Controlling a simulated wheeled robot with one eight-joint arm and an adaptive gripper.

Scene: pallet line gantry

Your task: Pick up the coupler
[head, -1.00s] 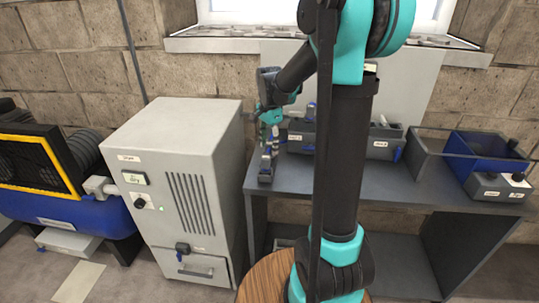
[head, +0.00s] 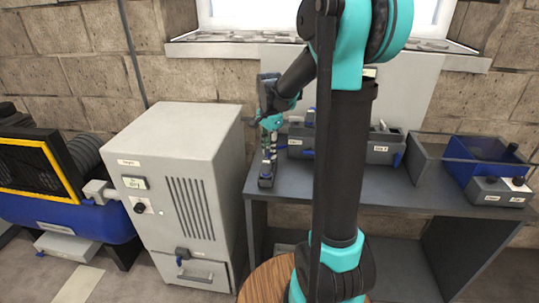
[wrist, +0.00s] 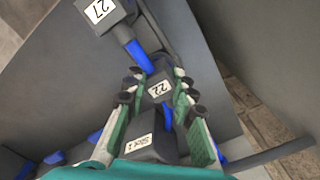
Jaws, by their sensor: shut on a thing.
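My gripper (wrist: 155,108) is shut on a grey block labelled 22 (wrist: 159,88), which I take to be the coupler. It has a blue part on its near side, between my fingers. In the head view my gripper (head: 268,140) points down over the left end of the grey bench. The coupler is mostly hidden by my fingers there. A block labelled "Slot 2" (wrist: 145,147) shows just below it in the wrist view. I cannot tell whether the coupler touches it.
A grey block labelled 27 (wrist: 100,13) with a blue part lies beyond my fingertips. Grey labelled units (head: 378,148) stand along the bench (head: 340,193). A blue-sided bin (head: 478,155) is at the right. A grey cabinet (head: 180,150) stands left of the bench.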

